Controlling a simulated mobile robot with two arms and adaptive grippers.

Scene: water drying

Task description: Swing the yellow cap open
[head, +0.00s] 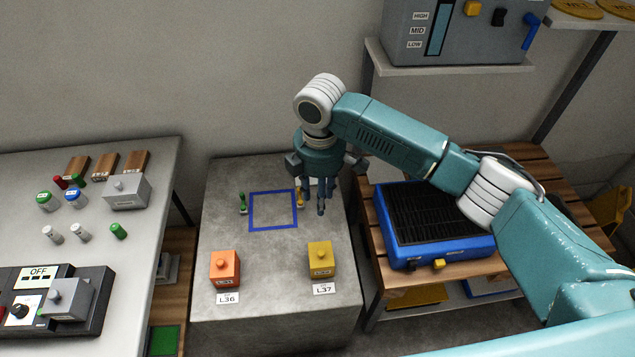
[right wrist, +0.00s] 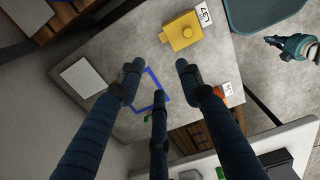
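A small yellow piece (head: 299,199) stands at the right edge of a blue square outline (head: 273,192) on the grey block; I cannot tell whether it is a cap or whether it is open. My right gripper (head: 321,200) hangs just right of it, partly in front. In the right wrist view, the right gripper's (right wrist: 157,80) three fingers are spread with nothing between them, and the small yellow piece is not visible. A teal hand with dark fingers, likely my left gripper (right wrist: 278,43), shows at the right edge there; its opening is unclear.
A yellow box (head: 320,260) and an orange box (head: 225,268), both knobbed, stand at the block's front. A small green piece (head: 242,204) is left of the outline. A blue grated tray (head: 397,257) is right; a control panel (head: 95,285) is left.

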